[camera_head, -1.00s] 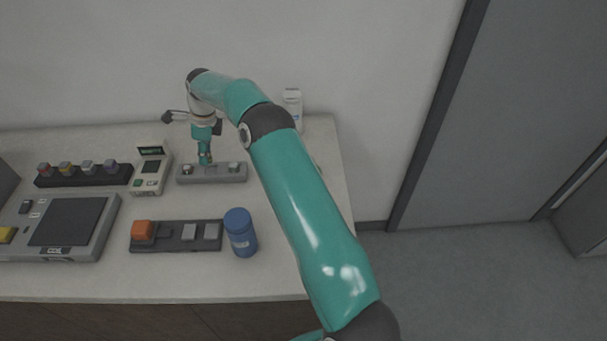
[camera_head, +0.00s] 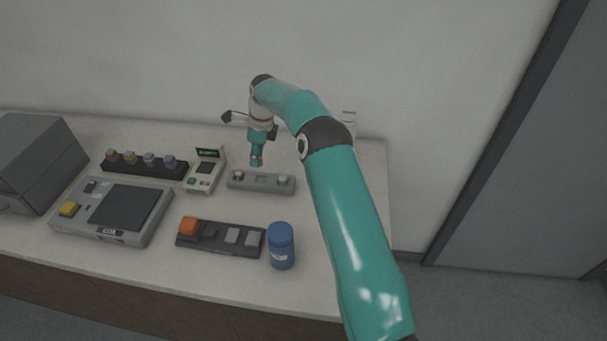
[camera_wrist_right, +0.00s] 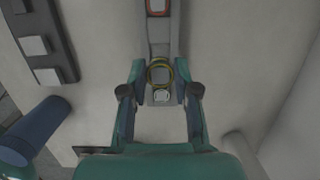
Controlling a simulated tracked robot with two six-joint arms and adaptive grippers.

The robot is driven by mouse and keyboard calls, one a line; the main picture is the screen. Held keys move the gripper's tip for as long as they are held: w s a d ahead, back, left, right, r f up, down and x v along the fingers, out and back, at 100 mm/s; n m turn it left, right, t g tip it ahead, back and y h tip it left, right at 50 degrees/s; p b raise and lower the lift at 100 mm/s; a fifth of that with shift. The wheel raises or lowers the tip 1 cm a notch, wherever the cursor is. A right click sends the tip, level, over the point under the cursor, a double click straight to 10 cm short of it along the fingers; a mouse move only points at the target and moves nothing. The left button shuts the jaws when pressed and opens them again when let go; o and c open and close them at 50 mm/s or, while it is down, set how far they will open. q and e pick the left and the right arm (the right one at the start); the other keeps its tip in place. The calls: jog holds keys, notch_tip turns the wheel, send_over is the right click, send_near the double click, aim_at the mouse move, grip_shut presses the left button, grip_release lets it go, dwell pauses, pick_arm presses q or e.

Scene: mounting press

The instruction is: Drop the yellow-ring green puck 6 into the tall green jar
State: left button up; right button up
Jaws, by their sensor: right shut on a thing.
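My right gripper (camera_head: 256,161) is shut on the yellow-ring green puck. It holds the puck just above the grey rack (camera_head: 243,184), whose middle place looks empty. In the right wrist view the puck's yellow ring (camera_wrist_right: 159,60) shows between the two fingers of the gripper (camera_wrist_right: 160,78). The puck's body is too small and dark to make out its colour in the head view. I cannot make out a tall green jar in any view. My left gripper is not in view.
A blue jar (camera_head: 281,247) stands right of a dark strip with an orange block (camera_head: 188,225). A white bottle (camera_head: 348,117) is partly hidden behind my right arm. A small display device (camera_head: 204,170), a flat grey machine (camera_head: 158,222) and a dark rack (camera_head: 130,166) lie left.

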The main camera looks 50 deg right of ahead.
jog(key=shift+w, duration=0.1)
jog(key=shift+a+f, duration=0.15)
jog(key=shift+f, duration=0.1)
jog(key=shift+s+a+f, duration=0.5)
jog(key=shift+a+f, duration=0.1)
jog(key=shift+f, duration=0.05)
jog(key=s+d+r+m+b, duration=0.15)
jog(key=s+r, duration=0.25)
jog(key=s, duration=0.5)
jog(key=s+d+r+m+h, duration=0.1)
jog(key=s+d+r+m, duration=0.25)
jog(key=s, duration=0.55)
jog(key=s+d+r+m, duration=0.1)
jog(key=s+d+r, duration=0.1)
jog(key=s+r, duration=0.5)
notch_tip(320, 180, down, 8)
jog(key=s+b, duration=0.2)
jog(key=b, duration=0.2)
jog(key=shift+s+r+b, duration=0.15)
jog(key=shift+r+b, duration=0.05)
jog(key=shift+b, duration=0.2)
jog(key=o, duration=1)
